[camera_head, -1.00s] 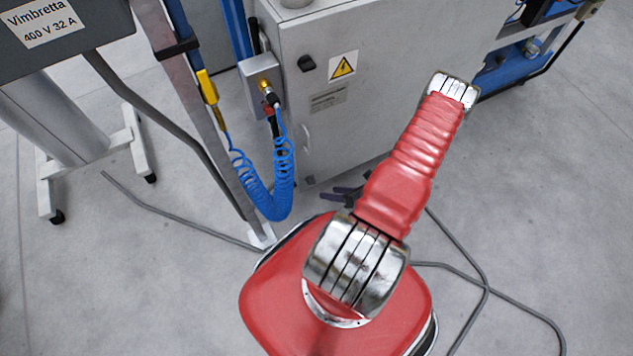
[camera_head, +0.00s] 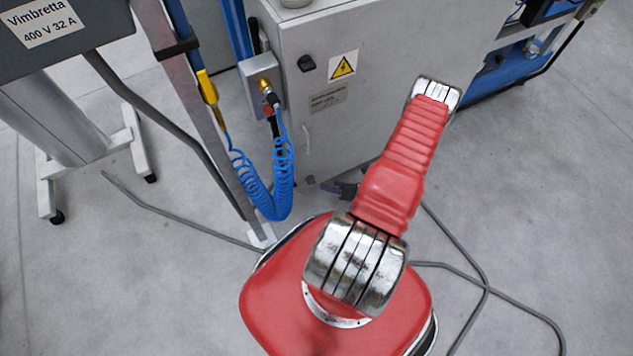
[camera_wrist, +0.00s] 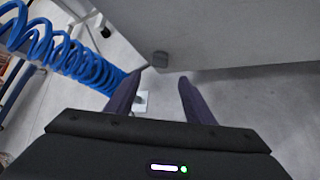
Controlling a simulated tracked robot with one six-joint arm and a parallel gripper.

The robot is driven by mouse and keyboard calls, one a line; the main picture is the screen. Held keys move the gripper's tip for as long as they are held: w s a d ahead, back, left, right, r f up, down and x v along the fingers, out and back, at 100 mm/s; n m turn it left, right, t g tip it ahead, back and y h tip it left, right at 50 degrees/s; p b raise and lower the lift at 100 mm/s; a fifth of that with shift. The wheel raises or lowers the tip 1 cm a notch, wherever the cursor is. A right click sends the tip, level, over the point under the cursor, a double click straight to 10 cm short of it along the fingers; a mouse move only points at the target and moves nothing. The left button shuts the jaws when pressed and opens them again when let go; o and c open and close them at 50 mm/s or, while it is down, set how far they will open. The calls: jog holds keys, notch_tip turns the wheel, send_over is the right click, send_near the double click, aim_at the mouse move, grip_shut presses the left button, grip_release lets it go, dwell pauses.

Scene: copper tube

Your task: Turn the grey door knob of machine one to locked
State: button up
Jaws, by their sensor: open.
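The grey cabinet door (camera_head: 365,110) stands in front of me in the head view. The knob's locked marking is too small to see.
A black knob (camera_head: 306,63) and a yellow warning sign (camera_head: 343,67) are higher on the door. A coiled blue hose (camera_head: 270,200) hangs left of it and is close in the wrist view (camera_wrist: 65,55). Grey cables (camera_head: 470,275) lie on the floor.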

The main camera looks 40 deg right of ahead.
aim_at(313, 181)
jog(key=x, duration=1)
jog(key=shift+w+f, duration=0.15)
jog(key=shift+w, duration=0.15)
jog(key=shift+c, duration=0.2)
jog(key=c, duration=0.9)
jog(key=shift+d, duration=0.25)
jog(key=shift+c, duration=0.5)
jog(key=shift+a, duration=0.15)
